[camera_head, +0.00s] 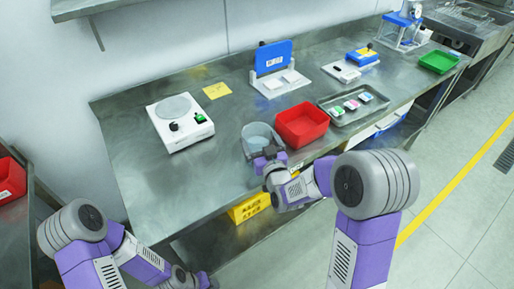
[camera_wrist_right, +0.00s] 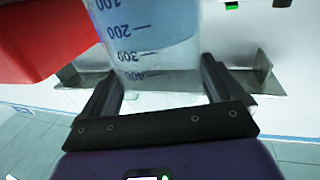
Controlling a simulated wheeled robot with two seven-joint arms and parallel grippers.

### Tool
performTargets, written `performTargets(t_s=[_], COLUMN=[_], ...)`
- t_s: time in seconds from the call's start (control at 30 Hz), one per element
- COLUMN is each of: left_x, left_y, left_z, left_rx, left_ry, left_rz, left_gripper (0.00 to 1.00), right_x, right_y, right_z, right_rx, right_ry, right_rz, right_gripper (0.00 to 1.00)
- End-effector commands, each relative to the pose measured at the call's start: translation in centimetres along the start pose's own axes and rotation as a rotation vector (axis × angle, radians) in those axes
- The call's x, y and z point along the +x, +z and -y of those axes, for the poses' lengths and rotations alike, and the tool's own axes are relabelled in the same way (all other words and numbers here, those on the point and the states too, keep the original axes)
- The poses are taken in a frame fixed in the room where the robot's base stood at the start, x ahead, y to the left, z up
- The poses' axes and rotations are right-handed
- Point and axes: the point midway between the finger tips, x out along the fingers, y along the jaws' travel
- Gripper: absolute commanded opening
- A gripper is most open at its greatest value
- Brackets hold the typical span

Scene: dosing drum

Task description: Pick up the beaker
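The beaker (camera_head: 262,136) is clear, with a bluish tint, and is at the front edge of the steel bench, left of the red bin. In the right wrist view the beaker (camera_wrist_right: 155,45) fills the top middle, with printed graduations that read upside down. My right gripper (camera_wrist_right: 160,85) has one finger on each side of the beaker, and both fingertips appear to touch the glass. In the head view my right gripper (camera_head: 262,157) is at the beaker's near side. I cannot tell whether the beaker is off the bench. My left gripper (camera_head: 203,281) is low, below the bench front, its fingers unclear.
The red bin (camera_head: 302,125) stands close to the beaker's right. A white scale (camera_head: 181,124) is to the left and a grey tray (camera_head: 378,107) with small packs to the right. A yellow box (camera_head: 248,208) is below the bench. The bench's left front is clear.

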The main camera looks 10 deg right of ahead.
Motion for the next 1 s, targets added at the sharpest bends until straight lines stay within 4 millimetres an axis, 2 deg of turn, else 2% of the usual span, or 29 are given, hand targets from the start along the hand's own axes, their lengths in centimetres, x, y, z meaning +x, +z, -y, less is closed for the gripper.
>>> performTargets(t_s=[0.03,0.4,0.43,0.63,0.73,1.0], left_x=[0.0,0.0,0.0,0.0,-0.3,-2.0], left_y=[0.0,0.0,0.0,0.0,0.0,0.1], left_z=[0.0,0.0,0.0,0.0,-0.1,-0.7], left_rx=[0.000,0.000,0.000,0.000,0.000,0.000], left_ry=[0.000,0.000,0.000,0.000,0.000,0.000], left_rz=[0.000,0.000,0.000,0.000,0.000,0.000], left_gripper=[0.43,0.43,0.43,0.43,0.43,0.43], right_x=[0.0,0.0,0.0,0.0,0.0,0.0], right_y=[0.1,0.2,0.0,-0.1,-0.7,-5.8], right_z=[0.0,0.0,0.0,0.0,0.0,0.0], right_rx=[0.000,0.000,0.000,0.000,0.001,0.003], right_ry=[0.000,-0.001,-0.001,-0.001,-0.001,-0.001], right_rz=[0.003,0.006,-0.001,0.000,0.000,-0.008], right_gripper=[0.68,0.11,0.09,0.09,0.09,0.09])
